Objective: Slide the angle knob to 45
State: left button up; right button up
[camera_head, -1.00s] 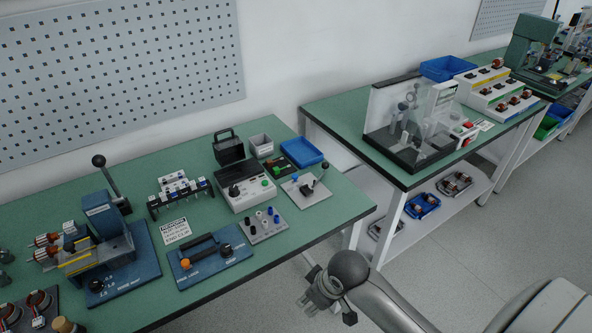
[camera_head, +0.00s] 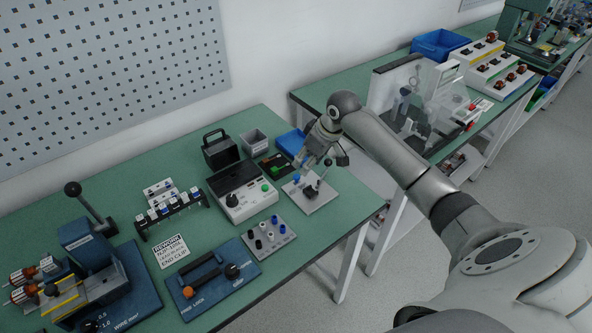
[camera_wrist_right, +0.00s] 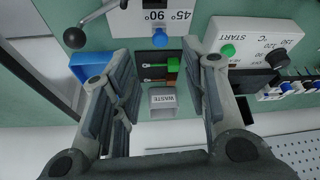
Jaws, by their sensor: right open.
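The angle knob is blue (camera_head: 297,178) and sits on a light plate (camera_head: 318,205) that also carries a dark post and lever. In the right wrist view, the blue knob (camera_wrist_right: 159,39) stands at the near edge of a white panel marked "45°" and "90°" (camera_wrist_right: 168,17), which appears upside down. My right gripper (camera_head: 309,163) hangs over the back of this plate. In the wrist view its two fingers (camera_wrist_right: 161,57) are spread wide and empty, with the knob between and beyond them. Contact with the knob does not show. The left gripper is out of view.
A blue tray (camera_head: 291,143), a grey "WASTE" bin (camera_head: 255,142) and a control box with a green button (camera_head: 236,205) stand close by. A lever with a black ball (camera_wrist_right: 75,38) rises beside the panel. A second bench (camera_head: 480,125) stands to the right.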

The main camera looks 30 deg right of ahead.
aim_at(297, 176)
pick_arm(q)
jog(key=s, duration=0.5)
pick_arm(e)
jog(key=x, duration=0.3)
jog(key=shift+w+a+f, duration=0.1)
jog(key=shift+f, duration=0.25)
jog(key=shift+x, duration=1)
jog(key=x, duration=0.2)
jog(key=shift+w+f+p, duration=0.25)
jog(key=shift+f+p, duration=0.05)
jog(key=shift+f, duration=0.15)
jog(key=shift+w+f, duration=0.1)
jog(key=shift+c, duration=1.6)
jog(key=c, duration=0.4)
grip_shut()
jog(key=shift+a, duration=0.1)
jog(key=shift+a+r+p, duration=0.2)
jog(key=shift+a+p, duration=0.9)
jog(key=shift+a+f, duration=0.1)
jog(key=shift+a, duration=0.15)
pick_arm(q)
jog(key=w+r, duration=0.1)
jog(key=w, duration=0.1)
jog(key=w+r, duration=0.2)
pick_arm(e)
jog(key=shift+f, duration=0.15)
